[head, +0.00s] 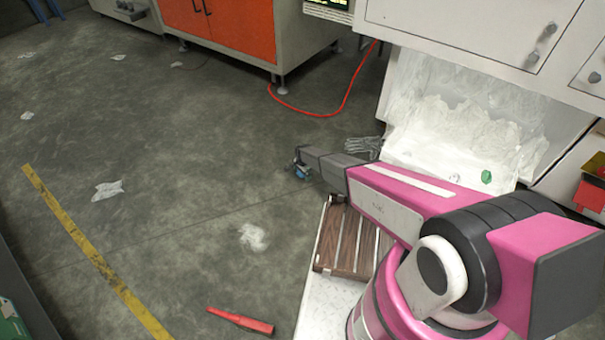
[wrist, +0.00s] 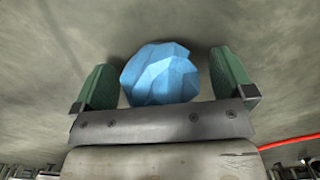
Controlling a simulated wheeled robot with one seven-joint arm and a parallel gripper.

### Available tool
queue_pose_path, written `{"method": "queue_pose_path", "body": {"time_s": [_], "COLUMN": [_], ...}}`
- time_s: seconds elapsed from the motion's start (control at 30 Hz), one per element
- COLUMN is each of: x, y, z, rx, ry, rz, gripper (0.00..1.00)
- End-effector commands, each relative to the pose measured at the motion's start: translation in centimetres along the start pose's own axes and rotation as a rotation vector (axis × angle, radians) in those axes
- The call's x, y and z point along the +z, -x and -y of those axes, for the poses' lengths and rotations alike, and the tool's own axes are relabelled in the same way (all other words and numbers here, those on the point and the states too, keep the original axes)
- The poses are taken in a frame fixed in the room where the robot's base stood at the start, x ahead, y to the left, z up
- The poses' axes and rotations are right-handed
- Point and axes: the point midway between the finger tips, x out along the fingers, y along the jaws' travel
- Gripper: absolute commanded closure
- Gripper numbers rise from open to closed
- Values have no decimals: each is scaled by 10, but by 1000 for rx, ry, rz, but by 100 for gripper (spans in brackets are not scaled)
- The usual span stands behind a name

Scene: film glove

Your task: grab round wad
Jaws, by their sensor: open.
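A blue, crumpled round wad (wrist: 160,75) sits between the two green fingers of my gripper (wrist: 160,62) in the wrist view. The fingers are open, with a narrow gap showing on each side of the wad. The wad's lower part is hidden behind the grey palm plate. In the head view, my gripper (head: 301,167) is low over the concrete floor at the end of my pink arm, and a small bit of blue (head: 303,172) shows there. I cannot tell whether the wad touches the palm.
A grey glove-like thing (head: 362,146) lies just right of my gripper. A heap of clear film (head: 450,130) with a small green thing (head: 486,176) is further right. A red cable (head: 325,114) runs behind. Film scraps (head: 253,237) and a red tool (head: 240,320) lie on the floor.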

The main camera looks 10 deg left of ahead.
Motion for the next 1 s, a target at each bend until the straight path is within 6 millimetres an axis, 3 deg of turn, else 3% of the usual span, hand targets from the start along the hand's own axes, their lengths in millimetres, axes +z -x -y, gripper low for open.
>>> {"method": "queue_pose_path", "body": {"time_s": [0.2,0.33,0.77,1.0], "x": [0,0,0,0], "y": [0,0,5,34], "z": [0,0,0,-1], "rx": [0,0,-1,-1], "ry": [0,0,0,0], "rz": [0,0,0,0], "gripper": [3,44,44,44]}}
